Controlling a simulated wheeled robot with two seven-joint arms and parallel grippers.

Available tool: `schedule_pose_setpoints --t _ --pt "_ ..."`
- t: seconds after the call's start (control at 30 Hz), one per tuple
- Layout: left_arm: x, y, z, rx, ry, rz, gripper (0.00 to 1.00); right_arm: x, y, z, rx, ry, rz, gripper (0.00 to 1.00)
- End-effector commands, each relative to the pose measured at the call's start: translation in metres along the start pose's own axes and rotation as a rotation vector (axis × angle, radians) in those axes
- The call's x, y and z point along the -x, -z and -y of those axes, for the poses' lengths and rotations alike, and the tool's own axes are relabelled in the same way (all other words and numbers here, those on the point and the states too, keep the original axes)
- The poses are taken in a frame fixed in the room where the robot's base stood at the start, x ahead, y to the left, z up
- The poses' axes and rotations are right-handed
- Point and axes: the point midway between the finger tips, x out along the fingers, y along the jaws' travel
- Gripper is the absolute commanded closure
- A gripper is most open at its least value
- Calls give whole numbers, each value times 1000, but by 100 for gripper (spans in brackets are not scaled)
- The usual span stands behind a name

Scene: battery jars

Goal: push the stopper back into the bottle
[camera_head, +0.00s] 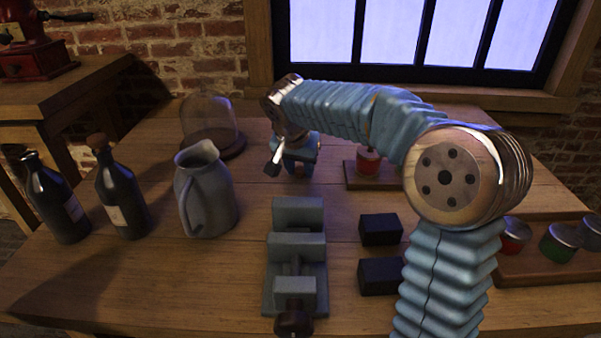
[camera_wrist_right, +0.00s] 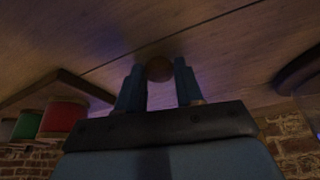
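Two dark bottles stand upright at the left of the table in the head view. The outer bottle (camera_head: 58,204) shows a dark top and no cork. My right gripper (camera_head: 299,170) points down over the back middle of the table, well right of the bottles and behind the grey vise. Its blue fingers also show in the right wrist view (camera_wrist_right: 159,84), apart, with a brown round thing (camera_wrist_right: 159,68) between their tips. Whether they grip it is unclear. My left gripper is out of view.
A grey pitcher (camera_head: 206,197) stands between the bottles and the vise (camera_head: 297,250). A glass dome (camera_head: 210,122) is behind it. Two black blocks (camera_head: 380,229) (camera_head: 380,276) lie right of the vise. A red jar (camera_head: 368,161) and more jars (camera_head: 562,242) are at right. The front left is clear.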

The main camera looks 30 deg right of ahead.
Motion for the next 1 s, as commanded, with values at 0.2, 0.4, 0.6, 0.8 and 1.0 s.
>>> schedule_pose_setpoints --t 0.2,0.4,0.6,0.8,1.0 --pt "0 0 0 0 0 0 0 0 0 0 0 0 0 97" --pt "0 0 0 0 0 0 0 0 0 0 0 0 0 97" --pt "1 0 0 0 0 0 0 6 3 0 -1 1 -1 97" --pt "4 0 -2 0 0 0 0 31 13 1 -1 4 -2 97" --pt "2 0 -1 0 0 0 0 81 -4 9 2 6 -3 97"
